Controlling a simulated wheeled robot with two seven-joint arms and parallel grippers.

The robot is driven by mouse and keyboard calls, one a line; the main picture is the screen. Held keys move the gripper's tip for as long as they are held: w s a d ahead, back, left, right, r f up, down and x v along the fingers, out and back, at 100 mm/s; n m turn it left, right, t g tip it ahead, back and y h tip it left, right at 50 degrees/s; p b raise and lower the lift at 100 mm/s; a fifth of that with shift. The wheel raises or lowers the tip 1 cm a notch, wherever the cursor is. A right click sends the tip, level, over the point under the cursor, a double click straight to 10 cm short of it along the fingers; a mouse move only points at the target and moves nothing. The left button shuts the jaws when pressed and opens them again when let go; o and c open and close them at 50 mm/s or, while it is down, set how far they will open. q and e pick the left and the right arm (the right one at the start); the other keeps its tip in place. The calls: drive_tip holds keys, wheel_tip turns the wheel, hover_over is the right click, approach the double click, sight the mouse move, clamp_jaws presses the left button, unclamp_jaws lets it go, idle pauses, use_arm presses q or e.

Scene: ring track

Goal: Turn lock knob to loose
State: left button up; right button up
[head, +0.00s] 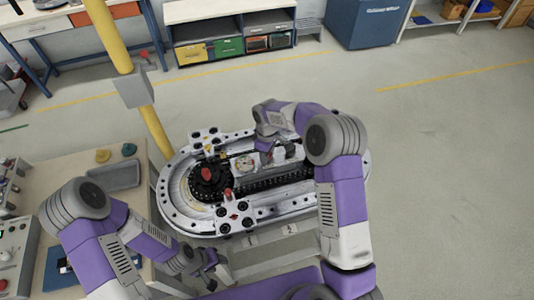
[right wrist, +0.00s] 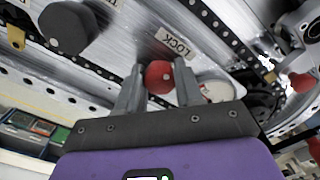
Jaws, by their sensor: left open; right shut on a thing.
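The lock knob (right wrist: 158,76) is a small red ball next to a white LOCK label (right wrist: 174,41) in the right wrist view. My right gripper (right wrist: 158,88) has its two grey fingers on either side of the knob and is shut on it. In the head view my right gripper (head: 277,155) is over the middle of the oval ring track (head: 176,205), and its arm covers the track's right part; I cannot make out the knob there. My left gripper (head: 211,265) is open and empty, in front of the track at the lower left.
A carriage (head: 236,215) with black rollers sits on the track's near side, another (head: 206,140) on its far side. A dark round knob (right wrist: 68,27) stands near the label. A yellow post (head: 155,130) rises behind the track's left end. A bench with a grey tray (head: 115,177) is at left.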

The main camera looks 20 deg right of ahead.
drive_tip(key=o, duration=1)
drive_tip(key=shift+o, duration=0.2)
drive_tip(key=shift+r, duration=0.1)
wheel_tip(320, 180, up, 8)
drive_tip(key=shift+f, duration=0.25)
